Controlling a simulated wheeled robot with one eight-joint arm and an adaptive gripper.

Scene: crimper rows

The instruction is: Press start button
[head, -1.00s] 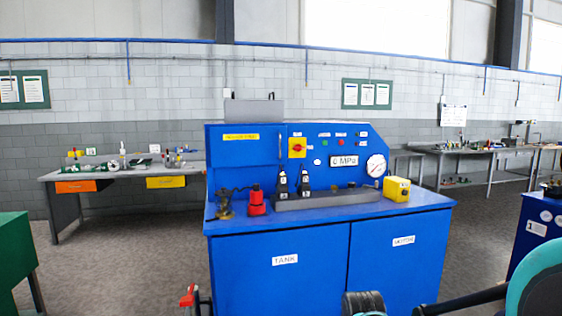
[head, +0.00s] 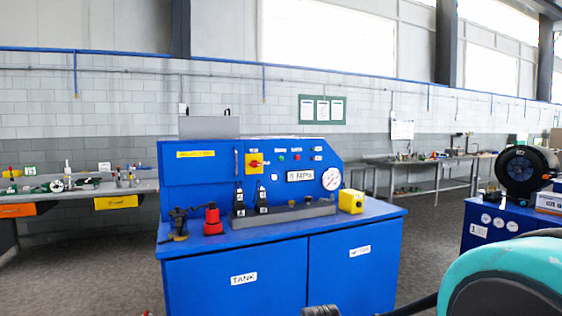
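A blue machine (head: 222,280) stands in the middle of the view, with a raised control panel (head: 205,175) at its back. The panel has a small green button (head: 281,157), a red button (head: 297,156) beside it, a yellow switch with a red knob (head: 254,162), a display (head: 300,176) and a round gauge (head: 331,179). A yellow box (head: 351,202) sits on the worktop at right. The button labels are too small to read. My gripper is not clearly in view.
On the worktop are a red part (head: 213,219), two black levers (head: 261,196) and a grey block (head: 285,215). A teal and black shape (head: 505,280) fills the lower right. A blue cabinet (head: 485,225) stands at right, and a workbench (head: 85,196) at left.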

